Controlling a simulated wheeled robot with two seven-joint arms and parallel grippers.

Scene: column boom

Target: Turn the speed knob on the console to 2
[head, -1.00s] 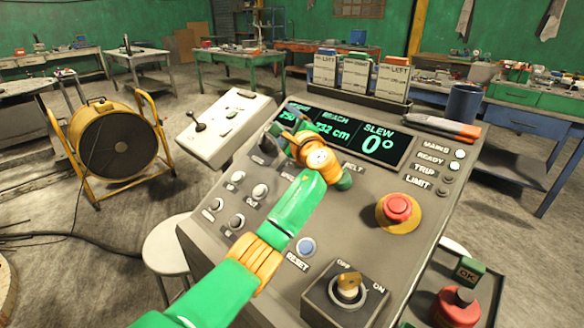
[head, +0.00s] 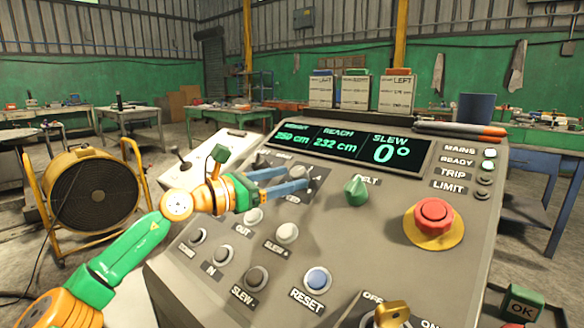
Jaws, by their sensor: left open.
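The grey console (head: 390,265) fills the lower right of the head view. My left gripper (head: 297,178) is open, its two blue fingers pointing right, low over the panel's upper left part. A dark knob (head: 316,173) shows just past the fingertips; a label beneath it is mostly covered, so I take it to be the speed knob. I cannot read its setting or tell whether the fingers touch it. The green knob (head: 356,190) marked BELT is to its right. My right gripper is out of view.
The display (head: 350,146) reads reach 232 cm and slew 0°. A red stop button (head: 434,213) is at the right. The blue reset button (head: 317,279) and several white and grey buttons lie below the gripper. A key switch (head: 392,314) is at the bottom edge.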

